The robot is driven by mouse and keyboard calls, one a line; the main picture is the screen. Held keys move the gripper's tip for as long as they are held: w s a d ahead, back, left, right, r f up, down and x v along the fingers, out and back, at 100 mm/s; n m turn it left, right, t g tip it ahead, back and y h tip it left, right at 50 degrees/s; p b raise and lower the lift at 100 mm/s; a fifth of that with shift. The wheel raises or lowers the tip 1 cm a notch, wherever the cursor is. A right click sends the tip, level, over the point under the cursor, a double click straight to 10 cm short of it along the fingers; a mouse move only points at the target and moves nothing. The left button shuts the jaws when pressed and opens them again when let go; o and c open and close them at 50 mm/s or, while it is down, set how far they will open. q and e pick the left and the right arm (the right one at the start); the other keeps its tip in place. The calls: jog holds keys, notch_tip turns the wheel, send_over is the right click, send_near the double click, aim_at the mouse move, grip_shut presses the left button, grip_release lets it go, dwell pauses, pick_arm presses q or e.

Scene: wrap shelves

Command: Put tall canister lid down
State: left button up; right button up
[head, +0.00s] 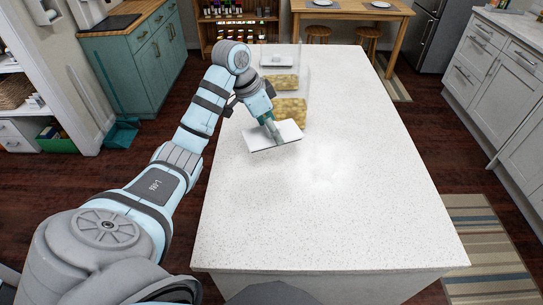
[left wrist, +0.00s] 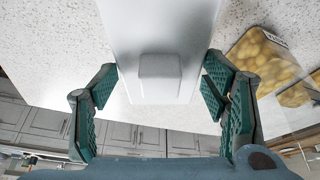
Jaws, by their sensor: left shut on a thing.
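The tall canister lid (head: 289,132) is a flat white rectangular plate with a block-shaped knob (left wrist: 160,72). In the head view it is tilted at the counter's left side, just in front of the clear canisters; I cannot tell whether its lower edge touches the counter. My left gripper (head: 272,130) is shut on the lid by its knob, with its green-padded fingers on both sides in the left wrist view. The nearer clear canister (head: 290,111) holds yellowish contents and shows no lid. My right gripper is not in view.
A second clear canister (head: 281,82) with a white lid (head: 277,58) stands behind the nearer one. The white speckled counter (head: 340,200) is bare to the right and in front. A dining table (head: 350,8) and stools are beyond its far end.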

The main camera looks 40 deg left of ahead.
pick_arm(q)
jog(key=f, duration=0.1)
jog(key=s+f, duration=0.1)
jog(key=f, duration=0.1)
jog(key=s+f, duration=0.1)
jog(key=f, duration=0.1)
jog(key=shift+a+f, duration=0.2)
jog(key=shift+f, duration=0.05)
jog(key=x, duration=0.4)
jog(key=shift+s+a+f+b, duration=0.2)
jog(key=shift+s+f+b, duration=0.1)
jog(key=shift+f, duration=0.15)
jog(key=shift+w+f, duration=0.15)
jog(key=shift+a, duration=0.1)
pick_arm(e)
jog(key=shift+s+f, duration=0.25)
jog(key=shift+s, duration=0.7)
pick_arm(q)
jog(key=shift+s, duration=0.25)
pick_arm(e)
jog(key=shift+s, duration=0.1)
pick_arm(q)
jog(key=o, duration=1.2)
jog(key=shift+w, duration=0.1)
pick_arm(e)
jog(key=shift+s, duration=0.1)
